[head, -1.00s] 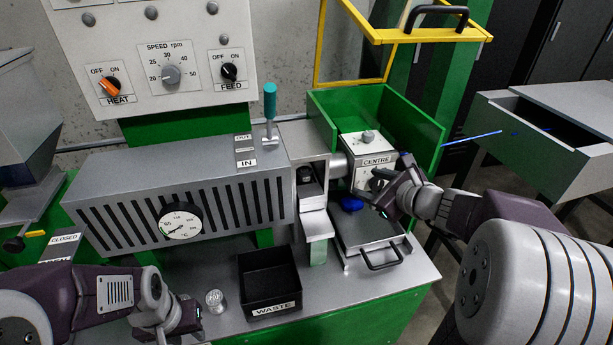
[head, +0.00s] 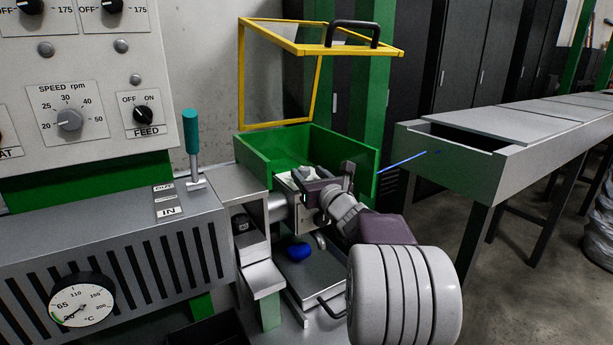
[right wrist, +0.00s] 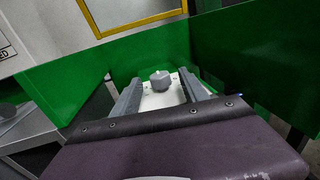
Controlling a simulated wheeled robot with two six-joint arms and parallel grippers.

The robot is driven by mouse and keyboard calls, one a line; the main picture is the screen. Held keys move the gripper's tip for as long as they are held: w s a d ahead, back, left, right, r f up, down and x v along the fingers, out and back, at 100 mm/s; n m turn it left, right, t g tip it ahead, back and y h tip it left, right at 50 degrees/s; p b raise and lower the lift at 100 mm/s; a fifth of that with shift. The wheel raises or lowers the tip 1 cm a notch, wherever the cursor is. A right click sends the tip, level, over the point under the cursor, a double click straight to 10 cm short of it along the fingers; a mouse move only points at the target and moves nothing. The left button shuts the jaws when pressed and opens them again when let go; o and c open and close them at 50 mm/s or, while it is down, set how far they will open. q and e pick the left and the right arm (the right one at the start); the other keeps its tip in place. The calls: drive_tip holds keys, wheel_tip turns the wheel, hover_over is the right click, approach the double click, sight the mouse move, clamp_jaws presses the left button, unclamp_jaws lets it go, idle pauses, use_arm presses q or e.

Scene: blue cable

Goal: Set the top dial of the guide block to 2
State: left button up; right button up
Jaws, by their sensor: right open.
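The guide block (head: 285,184) stands in the green open-topped box, mostly covered by my right gripper (head: 308,182) in the head view. In the right wrist view its pale top face carries the round grey top dial (right wrist: 160,80). My right gripper (right wrist: 159,90) is open, with one finger on each side of the dial, which shows between them. I cannot tell whether the fingers touch it. The dial's pointer and numbers are too small to read. My left gripper is out of view.
Green box walls (head: 335,150) stand close around my right gripper. The yellow-framed guard (head: 300,50) is raised behind. A blue lump (head: 298,252) sits below the block, and a blue cable strand (head: 405,161) runs right toward the grey trough (head: 470,165).

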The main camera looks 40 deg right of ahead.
drive_tip(key=shift+w+d, duration=0.15)
drive_tip(key=shift+w, duration=0.45)
clamp_jaws()
drive_tip(key=shift+s+d+r+n+y+p, duration=0.15)
drive_tip(key=shift+n+y+p, duration=0.2)
drive_tip(key=shift+p, duration=0.35)
drive_tip(key=n+y+p, duration=0.2)
drive_tip(key=y+p, duration=0.1)
drive_tip(key=n+y+p, duration=0.1)
drive_tip(key=y+p, duration=0.2)
drive_tip(key=d+n+y+p, duration=0.1)
drive_tip(key=n+y+p, duration=0.1)
drive_tip(key=y+p, duration=0.1)
drive_tip(key=shift+n, duration=0.35)
drive_tip(key=shift+n+g+y+p, duration=0.4)
drive_tip(key=shift+n+y+p, duration=0.2)
drive_tip(key=shift+y+p, duration=0.35)
drive_tip(key=shift+f, duration=0.2)
unclamp_jaws()
